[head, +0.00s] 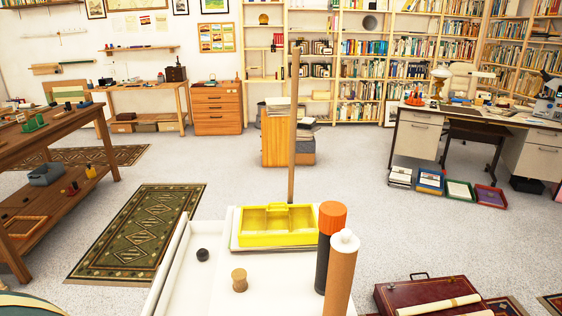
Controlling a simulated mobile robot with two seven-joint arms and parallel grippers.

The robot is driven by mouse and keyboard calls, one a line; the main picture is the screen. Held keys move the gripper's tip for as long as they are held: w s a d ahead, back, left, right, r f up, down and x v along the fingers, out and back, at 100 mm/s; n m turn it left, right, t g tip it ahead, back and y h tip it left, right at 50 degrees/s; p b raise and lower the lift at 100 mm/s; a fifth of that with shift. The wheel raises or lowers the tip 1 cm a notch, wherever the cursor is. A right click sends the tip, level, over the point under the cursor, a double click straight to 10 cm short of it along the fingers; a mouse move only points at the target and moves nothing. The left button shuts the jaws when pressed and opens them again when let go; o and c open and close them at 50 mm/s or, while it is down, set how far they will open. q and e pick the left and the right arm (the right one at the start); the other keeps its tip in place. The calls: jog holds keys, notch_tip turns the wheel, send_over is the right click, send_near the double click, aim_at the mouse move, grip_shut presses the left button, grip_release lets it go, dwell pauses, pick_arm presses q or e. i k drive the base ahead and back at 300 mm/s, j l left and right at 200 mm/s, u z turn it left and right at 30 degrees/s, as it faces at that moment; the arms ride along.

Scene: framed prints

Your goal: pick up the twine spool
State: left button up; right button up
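A small tan spool (239,281), which looks like the twine spool, stands upright on the white tabletop (190,290) at the bottom centre. It has wider ends and a narrower middle. Nothing touches it and its top is clear. Neither of my grippers shows in the head view.
A yellow divided tray (276,224) lies behind the spool. A dark cylinder with an orange top (332,217) and a tall brown tube with a white cap (341,275) stand to its right. A small black round object (203,255) lies to its left. A wooden pole (294,130) rises behind the tray.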

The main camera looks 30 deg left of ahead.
aim_at(240, 285)
jog(key=k+j+u, duration=0.2)
jog(key=j, duration=0.75)
jog(key=k+j+u, duration=0.15)
jog(key=j, duration=0.85)
jog(key=j+u, duration=0.2)
jog(key=j, duration=0.75)
